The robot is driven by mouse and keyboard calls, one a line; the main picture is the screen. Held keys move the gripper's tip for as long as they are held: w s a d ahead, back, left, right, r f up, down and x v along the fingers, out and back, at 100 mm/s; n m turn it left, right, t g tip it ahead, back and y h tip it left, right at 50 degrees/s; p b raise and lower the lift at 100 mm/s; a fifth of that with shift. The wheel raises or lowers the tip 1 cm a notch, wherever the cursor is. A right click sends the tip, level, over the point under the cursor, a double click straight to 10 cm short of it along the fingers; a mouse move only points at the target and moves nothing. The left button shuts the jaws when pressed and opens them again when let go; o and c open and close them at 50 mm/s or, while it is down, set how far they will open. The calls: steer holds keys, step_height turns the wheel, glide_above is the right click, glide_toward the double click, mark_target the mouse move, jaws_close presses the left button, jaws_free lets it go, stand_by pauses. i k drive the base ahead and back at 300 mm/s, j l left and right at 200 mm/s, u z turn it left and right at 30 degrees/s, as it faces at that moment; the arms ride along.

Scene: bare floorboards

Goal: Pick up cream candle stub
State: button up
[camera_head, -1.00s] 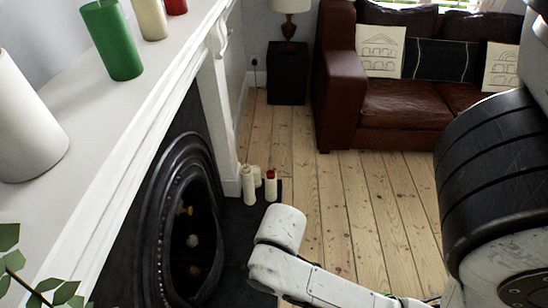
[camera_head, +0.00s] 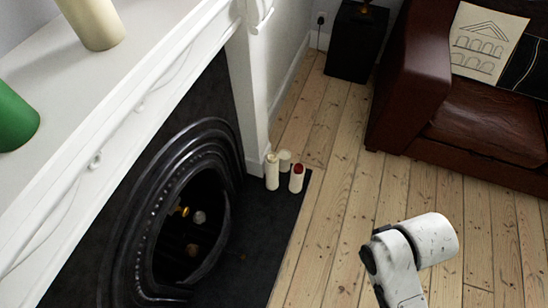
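A small group of candles stands upright on the far end of the dark hearth, by the foot of the white fireplace surround. A taller cream candle (camera_head: 272,172) is at the left of the group. A shorter cream candle (camera_head: 285,158) stands behind, partly hidden; it looks most like a stub, but I cannot tell for sure. A pale candle with a red top (camera_head: 297,179) is at the right. Another cream candle (camera_head: 92,22) stands on the mantel. A white part of my arm shows at the lower right, apart from the candles. My gripper is not in view.
The white mantel (camera_head: 110,75) juts out above the black fireplace (camera_head: 165,190) at left, with a green candle (camera_head: 14,120) on it. A brown leather sofa (camera_head: 420,75) and a black cabinet (camera_head: 355,42) stand behind. Bare floorboards (camera_head: 335,200) lie open right of the hearth (camera_head: 250,240).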

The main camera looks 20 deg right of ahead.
mark_target(272, 159)
steer(key=i+l+u, duration=0.1)
steer(key=i+l, duration=0.45)
steer(key=i, duration=0.2)
steer(key=i+l+u, duration=0.15)
steer(key=i+l, duration=0.5)
steer(key=i, duration=0.05)
